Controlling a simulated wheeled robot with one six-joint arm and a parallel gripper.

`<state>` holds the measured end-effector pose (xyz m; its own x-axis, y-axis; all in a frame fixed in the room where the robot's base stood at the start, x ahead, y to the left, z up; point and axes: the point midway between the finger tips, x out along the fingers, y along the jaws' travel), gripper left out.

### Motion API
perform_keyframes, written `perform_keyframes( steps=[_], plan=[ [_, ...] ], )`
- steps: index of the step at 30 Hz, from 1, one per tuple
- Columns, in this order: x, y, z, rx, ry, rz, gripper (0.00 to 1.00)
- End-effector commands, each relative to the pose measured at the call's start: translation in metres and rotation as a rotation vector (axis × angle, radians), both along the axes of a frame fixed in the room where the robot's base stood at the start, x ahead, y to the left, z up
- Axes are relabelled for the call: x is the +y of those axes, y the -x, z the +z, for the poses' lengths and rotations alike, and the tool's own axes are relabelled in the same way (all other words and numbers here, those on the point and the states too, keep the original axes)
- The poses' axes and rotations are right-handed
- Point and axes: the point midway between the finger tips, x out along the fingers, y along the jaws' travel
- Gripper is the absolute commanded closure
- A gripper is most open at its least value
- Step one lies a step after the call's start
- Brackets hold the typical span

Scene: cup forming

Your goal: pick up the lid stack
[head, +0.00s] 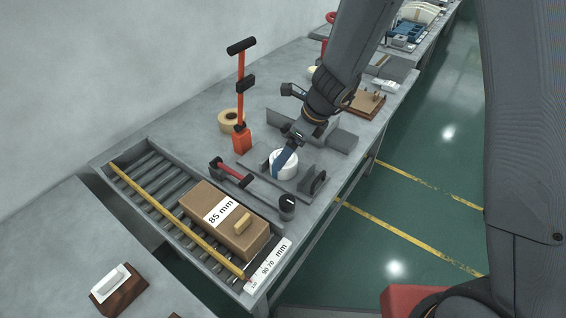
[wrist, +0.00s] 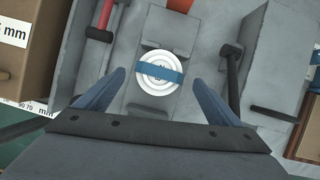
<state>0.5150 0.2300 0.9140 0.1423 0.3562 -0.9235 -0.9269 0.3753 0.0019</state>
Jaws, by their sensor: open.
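The lid stack (wrist: 160,84) is a round white stack with a blue band across its top. It sits on a grey fixture (wrist: 157,35) on the bench. In the head view the white lid stack (head: 284,172) is partly hidden by the end of my arm. My gripper (wrist: 158,77) is open, its two blue fingers pointing toward the stack, one on each side in the wrist view. Nothing is held. I cannot tell whether the fingertips are at the stack's height. In the head view my gripper (head: 287,156) comes down from the upper right.
A cardboard box (head: 212,208) marked 85 mm stands on a roller conveyor at the left. A red-handled tool (head: 231,172), a dark cup (head: 287,208), an orange upright tool (head: 242,138) and a tan roll (head: 230,121) stand around the fixture. Grey blocks flank the stack.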

Motion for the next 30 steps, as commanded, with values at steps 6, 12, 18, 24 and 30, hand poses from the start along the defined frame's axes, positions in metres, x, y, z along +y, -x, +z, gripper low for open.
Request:
perform_keyframes(
  steps=[6,12,18,24,30],
  plan=[
    [0.006,-0.002,-0.021,0.002,0.001,0.003,0.12],
    [0.014,-0.003,-0.046,0.002,0.003,0.004,0.12],
    [0.020,-0.007,-0.060,-0.001,0.001,0.004,0.12],
    [0.020,-0.007,-0.061,-0.002,0.002,0.004,0.12],
    [0.020,-0.007,-0.061,-0.001,0.002,0.005,0.39]
  ],
)
